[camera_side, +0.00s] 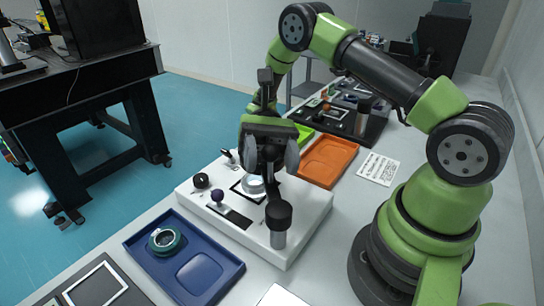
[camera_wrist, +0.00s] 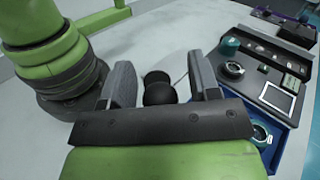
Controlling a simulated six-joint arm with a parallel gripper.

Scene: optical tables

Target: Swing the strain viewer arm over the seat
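The strain viewer stands on a white base block (camera_side: 305,212). A silver post with a black round cap (camera_side: 278,215) rises near its front right corner. A clear round glass piece (camera_side: 254,186) on a black-framed square sits near the middle, partly hidden by my gripper; I cannot tell whether it is the seat or part of the viewer arm. My gripper (camera_side: 270,172) points down over the block, behind the capped post. In the wrist view, the fingers of my gripper (camera_wrist: 162,82) are spread apart, with black round knobs (camera_wrist: 159,93) seen between them. Contact cannot be told.
On the block are a purple knob (camera_side: 217,196) and a black ring (camera_side: 201,181). A blue tray (camera_side: 232,272) holding a teal-rimmed ring (camera_side: 165,240) lies in front left. An orange tray (camera_side: 327,160) and a printed card (camera_side: 378,168) lie behind.

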